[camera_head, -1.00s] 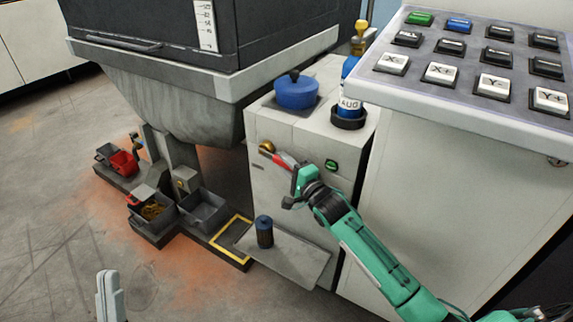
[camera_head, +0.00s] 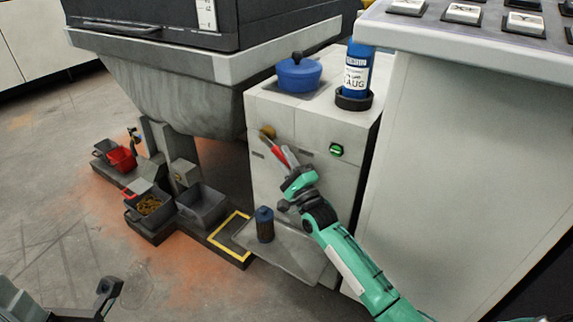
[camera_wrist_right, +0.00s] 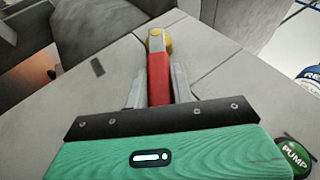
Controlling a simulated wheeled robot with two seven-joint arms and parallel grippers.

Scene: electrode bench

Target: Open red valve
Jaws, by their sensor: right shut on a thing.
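The red valve (camera_head: 280,157) is a red lever on a brass fitting (camera_head: 267,132) on the front of the white cabinet. In the head view the lever slants down to the right from the fitting. My right gripper (camera_head: 288,165) is at the lever, shut on it. In the right wrist view the red lever (camera_wrist_right: 158,75) lies between the two grey fingers (camera_wrist_right: 156,88), with the brass fitting (camera_wrist_right: 166,45) beyond its pale end. My left arm's grey end (camera_head: 105,295) shows at the lower left; its fingertips are not clear.
A green PUMP button (camera_head: 336,149) is right of the lever. A blue pot (camera_head: 298,73) and blue bottle (camera_head: 356,72) stand on the cabinet (camera_head: 320,115). A dark blue-capped cylinder (camera_head: 264,226) stands on the low shelf (camera_head: 290,255). The keypad console (camera_head: 450,150) is at right.

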